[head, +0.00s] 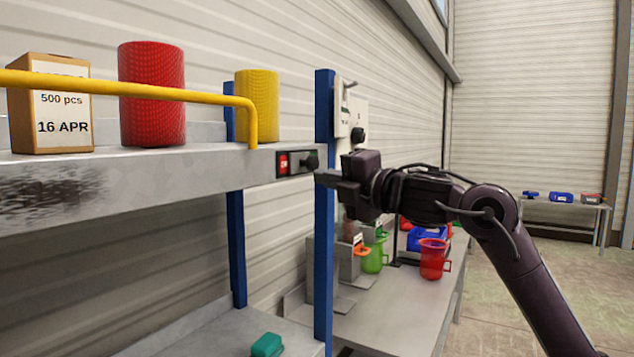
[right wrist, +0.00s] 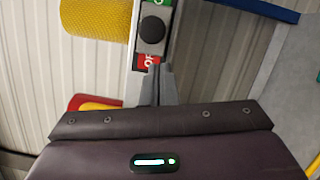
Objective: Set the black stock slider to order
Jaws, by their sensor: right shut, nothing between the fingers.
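The black stock slider (head: 311,161) is a dark knob on a small dark plate at the shelf's front edge. In the head view a red label with white marks shows at the plate's left, and the knob is toward the right. In the right wrist view the knob (right wrist: 152,29) lies between a green label at the top edge and a red label (right wrist: 147,62), whose lettering is partly hidden. My right gripper (head: 323,177) is shut and empty, its tips close to the plate; contact is unclear. Its fingers (right wrist: 158,72) reach the red label in the wrist view. My left gripper is out of view.
A blue post (head: 325,240) stands right beside the plate. A yellow rail (head: 150,88) runs along the shelf above, before a box (head: 48,105), a red roll (head: 151,90) and a yellow roll (head: 262,105). A bench with cups (head: 433,258) is behind my right arm.

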